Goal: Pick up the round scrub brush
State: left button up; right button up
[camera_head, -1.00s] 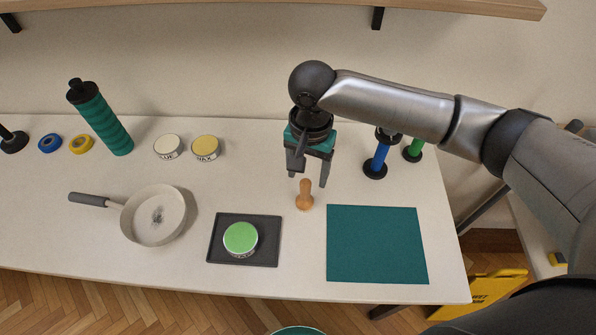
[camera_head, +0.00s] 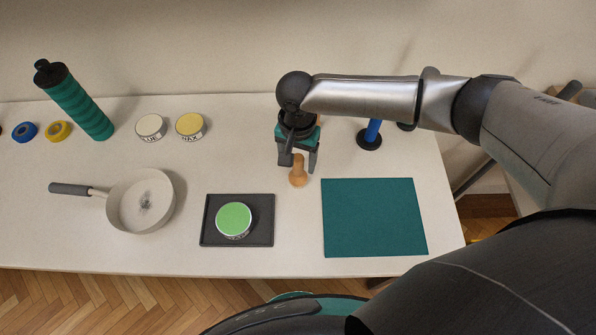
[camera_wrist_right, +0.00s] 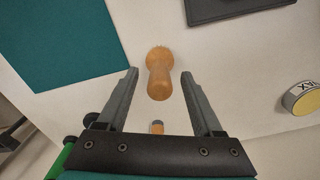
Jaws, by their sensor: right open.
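The round scrub brush is a small tan wooden piece with a rounded knob (camera_head: 298,171), standing on the white table behind the gap between tray and mat. In the right wrist view the brush (camera_wrist_right: 159,72) lies ahead of and between the fingertips. My right gripper (camera_head: 298,163) is open and empty, with its fingers pointing down close to the brush. The right wrist view also shows the open fingers (camera_wrist_right: 159,73) on either side of the brush's near end, with a gap on each side. My left gripper is not in view.
A black tray (camera_head: 209,238) with a green-topped tin (camera_head: 233,219) stands left of a teal mat (camera_head: 373,217). A pan (camera_head: 165,205), a teal bottle (camera_head: 80,105), two tins and blue and yellow rolls are further left. A blue-handled item (camera_head: 371,134) stands right of the gripper.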

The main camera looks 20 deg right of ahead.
aim_at(298, 170)
notch_tip(298, 170, down, 4)
jog(key=shift+w+f+b, duration=0.1)
jog(key=shift+f+b, duration=0.15)
jog(key=shift+b, duration=0.25)
jog(key=shift+c, duration=0.2)
jog(key=shift+d, duration=0.1)
grip_shut()
